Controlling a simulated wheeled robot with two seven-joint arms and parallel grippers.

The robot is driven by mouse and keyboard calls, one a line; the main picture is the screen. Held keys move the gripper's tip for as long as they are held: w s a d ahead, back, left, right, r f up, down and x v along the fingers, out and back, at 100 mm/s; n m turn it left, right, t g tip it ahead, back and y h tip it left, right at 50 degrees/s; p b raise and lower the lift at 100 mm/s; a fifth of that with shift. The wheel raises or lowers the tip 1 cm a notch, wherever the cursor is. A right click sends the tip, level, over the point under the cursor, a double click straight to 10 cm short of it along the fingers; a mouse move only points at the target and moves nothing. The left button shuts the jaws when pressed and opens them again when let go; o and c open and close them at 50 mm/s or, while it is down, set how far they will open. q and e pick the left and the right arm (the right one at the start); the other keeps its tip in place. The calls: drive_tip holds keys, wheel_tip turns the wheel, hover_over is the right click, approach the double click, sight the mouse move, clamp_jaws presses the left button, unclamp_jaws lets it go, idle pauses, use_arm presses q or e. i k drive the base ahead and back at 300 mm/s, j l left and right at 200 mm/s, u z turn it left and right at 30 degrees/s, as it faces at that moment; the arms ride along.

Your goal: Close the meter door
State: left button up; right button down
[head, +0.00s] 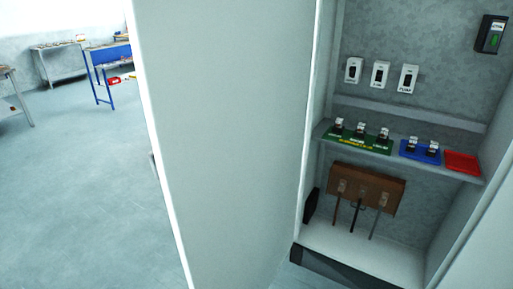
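The meter door (225,130) is a large plain pale panel that fills the middle of the head view. It stands open, swung out to the left of the cabinet (483,222). The cabinet's inside is in plain view at the right, with a shelf (390,153) across it. No handle shows on the door face that I see. The lower end of the door runs out of the picture. Neither of my grippers is in view.
Inside the cabinet are white switches (380,75), green (350,140), blue (420,150) and red (462,162) trays, and a brown block (367,188) with levers. Behind the door's left edge lies open floor (80,190), with a blue table (108,62) farther back.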

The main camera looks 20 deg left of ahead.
sight(223, 85)
drive_tip(key=j+z, duration=0.15)
drive_tip(key=j, duration=0.25)
drive_tip(key=k+j+z, duration=0.15)
drive_tip(key=j, duration=0.25)
drive_tip(key=k+j+z, duration=0.1)
drive_tip(key=j, duration=0.3)
drive_tip(key=k+j+z, duration=0.15)
drive_tip(key=j, duration=0.25)
drive_tip(key=j+z, duration=0.2)
drive_tip(key=j, duration=1.3)
